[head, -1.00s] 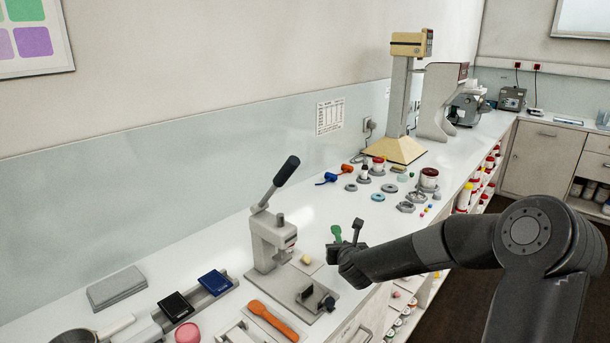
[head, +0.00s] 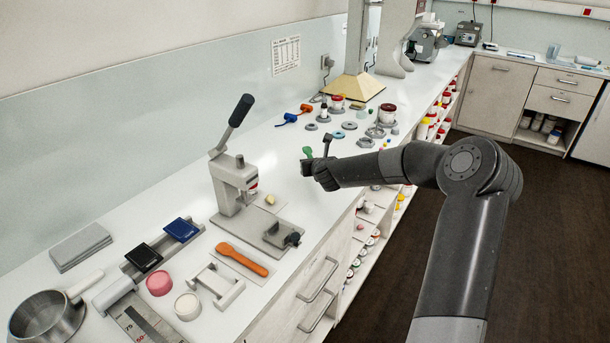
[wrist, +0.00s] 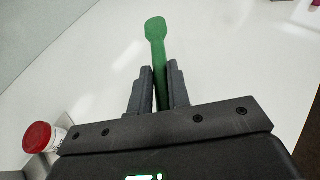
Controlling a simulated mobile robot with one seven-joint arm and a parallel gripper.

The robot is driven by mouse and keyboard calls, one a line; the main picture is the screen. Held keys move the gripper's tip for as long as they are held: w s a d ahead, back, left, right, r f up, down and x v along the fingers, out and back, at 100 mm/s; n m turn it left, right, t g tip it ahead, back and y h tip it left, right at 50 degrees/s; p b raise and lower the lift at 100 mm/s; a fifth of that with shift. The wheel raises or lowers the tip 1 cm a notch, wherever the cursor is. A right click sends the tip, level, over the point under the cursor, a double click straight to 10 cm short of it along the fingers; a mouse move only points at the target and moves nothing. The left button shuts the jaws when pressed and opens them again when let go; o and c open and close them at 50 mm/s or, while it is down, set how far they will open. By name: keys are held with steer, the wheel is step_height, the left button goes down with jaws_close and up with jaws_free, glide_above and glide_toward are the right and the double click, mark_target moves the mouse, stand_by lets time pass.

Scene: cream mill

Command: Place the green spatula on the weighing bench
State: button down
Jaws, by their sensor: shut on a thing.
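The green spatula (wrist: 156,45) is held between the two dark fingers of my gripper (wrist: 159,90) in the wrist view, its rounded end pointing away from me. In the head view, my gripper (head: 318,158) is over the right part of the long white bench, with a bit of the green spatula (head: 308,152) showing beside it. The spatula's grasped end is hidden by the fingers and palm. I cannot tell which stretch of the white bench (head: 335,205) is the weighing bench.
A lever press (head: 232,185) stands on the bench, with an orange spatula (head: 243,259) in front of it. A metal pan (head: 48,320) and pink and cream pots sit at the front left. Rings and red-lidded jars (head: 387,114) stand beyond my gripper. Dark floor (head: 540,210) is clear at right.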

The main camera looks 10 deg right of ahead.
mark_target(305, 181)
steer(key=shift+w+a+f, duration=0.45)
steer(key=shift+a+f, duration=0.05)
steer(key=shift+a, duration=0.15)
steer(key=shift+w+a+f, duration=0.4)
steer(key=shift+a+f, duration=0.05)
steer(key=shift+a, duration=0.15)
steer(key=shift+f, duration=2)
steer(key=c, duration=1.4)
jaws_free()
steer(key=shift+f, duration=0.15)
steer(key=shift+o, duration=0.2)
